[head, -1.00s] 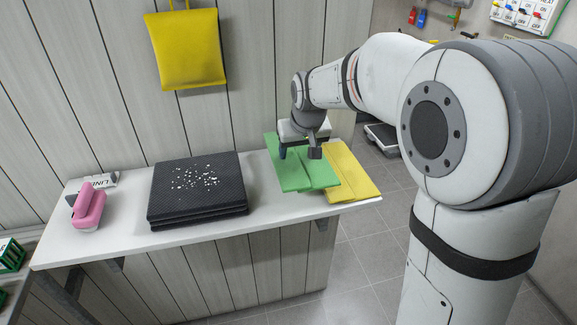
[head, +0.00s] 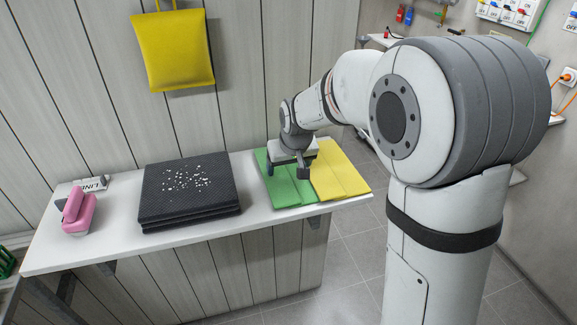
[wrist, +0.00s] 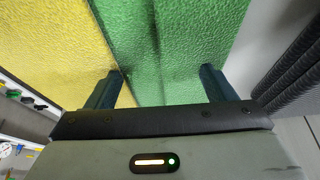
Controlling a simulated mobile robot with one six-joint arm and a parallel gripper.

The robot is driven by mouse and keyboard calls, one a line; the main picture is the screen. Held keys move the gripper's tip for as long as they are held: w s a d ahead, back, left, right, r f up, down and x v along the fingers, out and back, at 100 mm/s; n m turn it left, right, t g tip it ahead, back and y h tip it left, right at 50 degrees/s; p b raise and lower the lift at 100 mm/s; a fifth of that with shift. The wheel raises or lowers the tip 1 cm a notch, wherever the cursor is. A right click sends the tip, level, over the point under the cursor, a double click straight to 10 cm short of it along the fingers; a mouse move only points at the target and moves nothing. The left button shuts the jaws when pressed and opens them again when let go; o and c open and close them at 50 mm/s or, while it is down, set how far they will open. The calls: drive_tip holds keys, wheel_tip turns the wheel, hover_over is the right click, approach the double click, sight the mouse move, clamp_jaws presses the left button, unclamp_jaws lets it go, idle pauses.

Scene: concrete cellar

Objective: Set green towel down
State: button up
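The green towel (head: 290,192) is a flat folded cloth on the white shelf, with a lengthwise fold line. It lies directly beside the yellow towel (head: 340,172). My gripper (head: 287,172) is low over the green towel, pointing down. In the wrist view the two fingers (wrist: 162,72) stand wide apart with the green towel (wrist: 185,35) stretching under and between them. The left finger is by the seam with the yellow towel (wrist: 60,45). Whether the fingertips touch the cloth is hard to tell.
A stack of black textured mats (head: 188,205) with white specks stands left on the shelf (head: 110,250). A pink object (head: 78,212) and a small labelled block (head: 92,183) sit at the far left. A yellow pouch (head: 173,52) hangs on the wall.

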drive_tip(key=shift+o, duration=0.7)
drive_tip(key=shift+r+p, duration=0.3)
drive_tip(key=v, duration=1.2)
drive_tip(key=s+d+f+m, duration=0.1)
drive_tip(key=s+d+f, duration=0.1)
drive_tip(key=s+d, duration=0.2)
drive_tip(key=s+d+f+m+g, duration=0.1)
drive_tip(key=s+d+f, duration=0.2)
drive_tip(key=s, duration=0.8)
drive_tip(key=s+d+f+m+h, duration=0.1)
drive_tip(key=s+d+f, duration=0.2)
drive_tip(key=s+d, duration=0.3)
drive_tip(key=shift+s+g+b, duration=0.3)
drive_tip(key=shift+s+b, duration=0.15)
drive_tip(key=shift+s, duration=0.3)
drive_tip(key=shift+c, duration=0.4)
